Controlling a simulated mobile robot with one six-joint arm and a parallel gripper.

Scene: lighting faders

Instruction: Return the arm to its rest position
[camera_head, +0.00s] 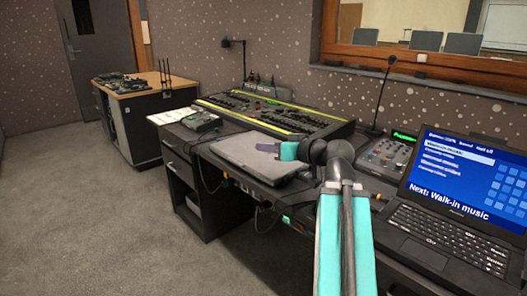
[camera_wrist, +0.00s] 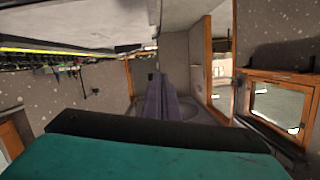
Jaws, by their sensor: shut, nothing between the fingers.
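My gripper (camera_head: 266,147) is in the middle of the head view, at the end of my teal and black arm, which reaches up from the bottom edge. It points left, in front of a closed dark flat case or laptop on the desk; I cannot tell its exact height above it. In the wrist view the two purple-grey fingers of my gripper (camera_wrist: 160,82) lie together, shut and empty. The lighting console (camera_head: 275,115), with rows of faders and yellow edges, stands behind the gripper. It also shows in the wrist view, at the upper left (camera_wrist: 50,51).
An open laptop (camera_head: 455,190) reading "Next: Walk-in music" stands at right, beside a small mixer (camera_head: 388,157) and a gooseneck microphone (camera_head: 383,95). The dark flat case (camera_head: 240,158) lies on the desk. A side cabinet (camera_head: 140,110) stands at back left. The carpet at left is clear.

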